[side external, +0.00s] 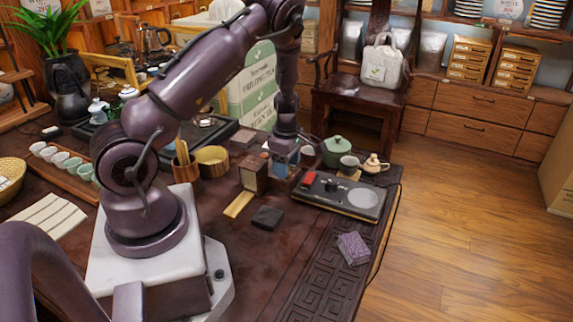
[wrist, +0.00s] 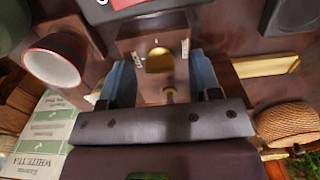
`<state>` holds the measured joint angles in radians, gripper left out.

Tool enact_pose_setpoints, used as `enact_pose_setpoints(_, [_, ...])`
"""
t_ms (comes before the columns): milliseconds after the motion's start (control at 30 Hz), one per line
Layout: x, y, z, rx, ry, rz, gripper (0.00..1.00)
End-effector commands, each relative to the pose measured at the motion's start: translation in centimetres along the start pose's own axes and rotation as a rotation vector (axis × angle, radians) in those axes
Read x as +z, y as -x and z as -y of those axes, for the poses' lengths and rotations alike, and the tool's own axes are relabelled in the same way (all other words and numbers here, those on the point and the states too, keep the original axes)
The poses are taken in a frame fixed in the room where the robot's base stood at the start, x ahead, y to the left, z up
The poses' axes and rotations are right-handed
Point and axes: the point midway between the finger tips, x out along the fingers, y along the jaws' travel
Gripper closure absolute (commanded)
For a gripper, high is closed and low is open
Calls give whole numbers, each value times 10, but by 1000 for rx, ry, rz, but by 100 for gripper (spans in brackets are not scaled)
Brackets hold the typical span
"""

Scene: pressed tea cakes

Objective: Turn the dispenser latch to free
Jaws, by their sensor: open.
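The dispenser (wrist: 145,42) is a brown wooden unit with small pale labels left and right of a round brass piece (wrist: 160,60), which looks like its latch. A small dark knob with a brass stem sits just below that piece in the wrist view. My gripper (wrist: 162,82) is open, its blue-padded fingers on either side of the brass piece and apart from it. In the side external view my gripper (side external: 284,160) is low over the table, hiding most of the latch area. A wooden box (side external: 253,174) stands just left of it; whether it belongs to the dispenser is unclear.
A green lidded pot (side external: 337,151) and cups stand behind. A dark slab (side external: 267,217) and a yellow strip (side external: 238,205) lie in front. The front tabletop is mostly clear.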

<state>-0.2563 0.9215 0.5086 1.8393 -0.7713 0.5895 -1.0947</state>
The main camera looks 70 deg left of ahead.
Motion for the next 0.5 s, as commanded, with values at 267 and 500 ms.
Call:
enact_pose_setpoints(267, [0, -4, 0, 1, 1, 1, 43])
enact_pose_setpoints(500, [0, -3, 0, 1, 1, 1, 84])
